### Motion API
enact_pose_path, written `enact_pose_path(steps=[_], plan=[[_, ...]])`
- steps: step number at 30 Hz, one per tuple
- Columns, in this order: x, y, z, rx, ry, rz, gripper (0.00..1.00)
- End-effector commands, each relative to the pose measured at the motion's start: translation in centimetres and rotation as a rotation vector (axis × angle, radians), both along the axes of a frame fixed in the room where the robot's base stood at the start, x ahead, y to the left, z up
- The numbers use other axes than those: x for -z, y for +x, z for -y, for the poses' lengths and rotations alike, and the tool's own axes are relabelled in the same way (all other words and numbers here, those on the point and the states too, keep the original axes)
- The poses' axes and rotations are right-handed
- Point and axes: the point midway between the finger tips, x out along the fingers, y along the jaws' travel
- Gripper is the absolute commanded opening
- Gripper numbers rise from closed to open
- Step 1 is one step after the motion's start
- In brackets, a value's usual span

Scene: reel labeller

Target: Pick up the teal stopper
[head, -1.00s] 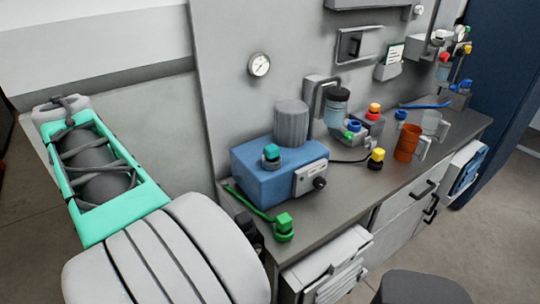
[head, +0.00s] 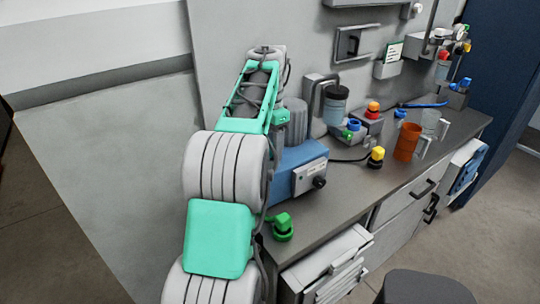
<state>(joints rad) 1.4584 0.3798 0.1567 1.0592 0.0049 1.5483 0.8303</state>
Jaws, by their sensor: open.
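The teal stopper does not show now. My arm covers the spot on top of the blue box (head: 295,157) where it stood a second ago, upright in a dark collar. Only the right part of the blue box is visible. My gripper is not in view. The visible part of my arm rises in front of the left end of the bench, and the arm's far end is hidden behind its own links.
A green stopper (head: 283,226) stands at the bench's front left. A grey cylinder (head: 296,122) is behind the blue box. A yellow-topped stopper (head: 376,157), an orange cup (head: 407,142) and a dark-lidded jar (head: 335,106) stand right. The bench (head: 340,195) is bare at front centre.

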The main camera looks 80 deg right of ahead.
Motion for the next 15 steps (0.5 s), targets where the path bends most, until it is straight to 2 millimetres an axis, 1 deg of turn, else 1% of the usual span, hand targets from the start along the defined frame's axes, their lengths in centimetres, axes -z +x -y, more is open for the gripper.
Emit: enact_pose_path(steps=[2,7,8,15], plan=[[0.47,0.01,0.01,0.000,-0.003,0.000,0.58],[0.49,0.01,0.02,-0.001,-0.003,0.000,0.58],[0.50,0.01,0.02,-0.001,-0.003,0.000,0.57],[0.49,-0.01,0.02,-0.001,-0.003,0.000,0.37]])
